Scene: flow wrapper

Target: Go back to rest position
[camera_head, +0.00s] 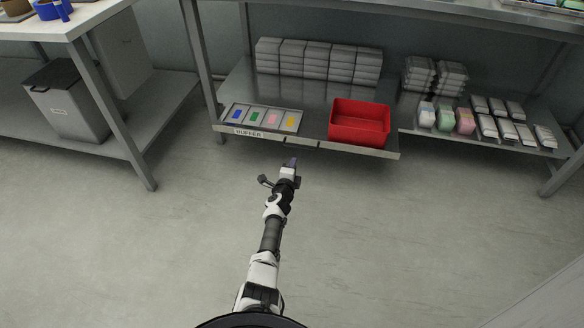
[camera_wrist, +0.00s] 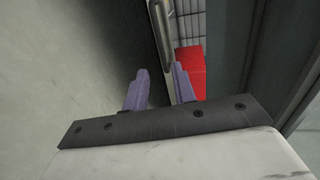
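My arm reaches out over the floor toward the lower shelf. My gripper (camera_head: 292,163) is in front of the shelf's front edge, near the buffer tray, and seems to be apart from the shelf. In the wrist view, the two purple fingers of my gripper (camera_wrist: 159,68) stand apart with nothing between them. The red bin (camera_head: 359,124) sits on the lower shelf to the right of my gripper. Part of the red bin (camera_wrist: 191,68) also shows behind the right finger in the wrist view.
The buffer tray (camera_head: 261,119) with coloured cards lies at the shelf's front left. Stacked grey boxes (camera_head: 318,60) stand behind. Several packs (camera_head: 465,121) lie on the right shelf. A grey bin (camera_head: 67,100) stands under the left table. The floor (camera_head: 400,230) is clear.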

